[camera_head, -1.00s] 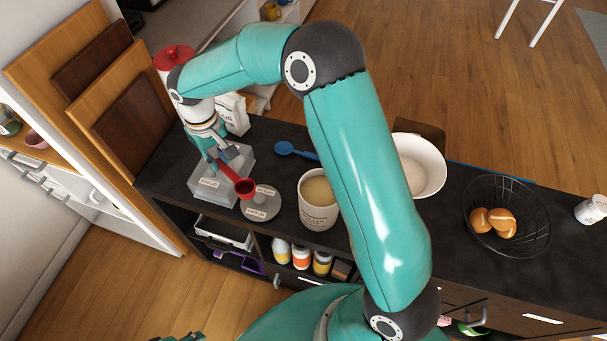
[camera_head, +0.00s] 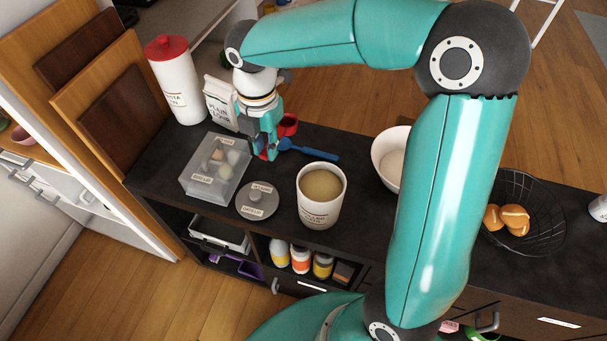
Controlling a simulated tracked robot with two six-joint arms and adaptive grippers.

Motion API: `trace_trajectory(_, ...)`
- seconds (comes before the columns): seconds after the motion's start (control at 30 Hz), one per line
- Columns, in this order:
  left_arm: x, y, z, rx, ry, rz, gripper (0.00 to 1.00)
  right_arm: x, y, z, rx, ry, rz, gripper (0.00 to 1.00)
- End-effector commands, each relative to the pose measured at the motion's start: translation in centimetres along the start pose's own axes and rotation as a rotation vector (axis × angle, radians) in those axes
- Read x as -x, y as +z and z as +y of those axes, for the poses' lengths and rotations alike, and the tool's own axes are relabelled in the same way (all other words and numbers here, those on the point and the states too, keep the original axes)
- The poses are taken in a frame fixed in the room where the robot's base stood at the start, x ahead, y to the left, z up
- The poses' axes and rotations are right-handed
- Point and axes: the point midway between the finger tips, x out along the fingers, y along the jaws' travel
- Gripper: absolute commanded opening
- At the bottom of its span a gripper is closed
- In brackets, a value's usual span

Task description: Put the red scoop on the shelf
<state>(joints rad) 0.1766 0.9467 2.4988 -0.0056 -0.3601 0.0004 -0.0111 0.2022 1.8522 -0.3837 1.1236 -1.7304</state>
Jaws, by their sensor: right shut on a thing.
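The red scoop (camera_head: 288,124) is in my right gripper (camera_head: 266,150), its round cup showing behind and right of the fingers. Most of its handle is hidden by the fingers. The gripper points down above the dark counter (camera_head: 345,180), beside the blue spoon (camera_head: 312,151); I cannot tell whether the scoop touches the counter. The open shelf compartments below the counter hold a white tray (camera_head: 215,232), a purple item (camera_head: 249,269) and several bottles (camera_head: 300,258). My left gripper is not in view.
A clear container (camera_head: 215,168), a grey lid (camera_head: 257,201) and a beige-filled canister (camera_head: 320,195) stand along the counter front. A flour bag (camera_head: 220,103) and a red-lidded jar (camera_head: 174,85) stand behind. A white bowl (camera_head: 387,158) and a wire basket (camera_head: 540,235) are to the right.

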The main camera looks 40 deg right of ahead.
Motion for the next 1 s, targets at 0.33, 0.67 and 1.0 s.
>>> trace_trajectory(0.33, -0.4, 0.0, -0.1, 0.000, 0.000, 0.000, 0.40, -3.1, 0.0, -1.0, 0.136, -0.006, 0.004, 0.00)
trace_trajectory(0.67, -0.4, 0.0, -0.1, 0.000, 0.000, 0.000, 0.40, -11.8, 0.0, -1.0, 0.134, -0.006, 0.005, 0.00)
trace_trajectory(1.0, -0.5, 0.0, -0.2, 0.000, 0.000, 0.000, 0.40, -15.9, 0.1, -0.8, 0.133, -0.001, 0.001, 0.00)
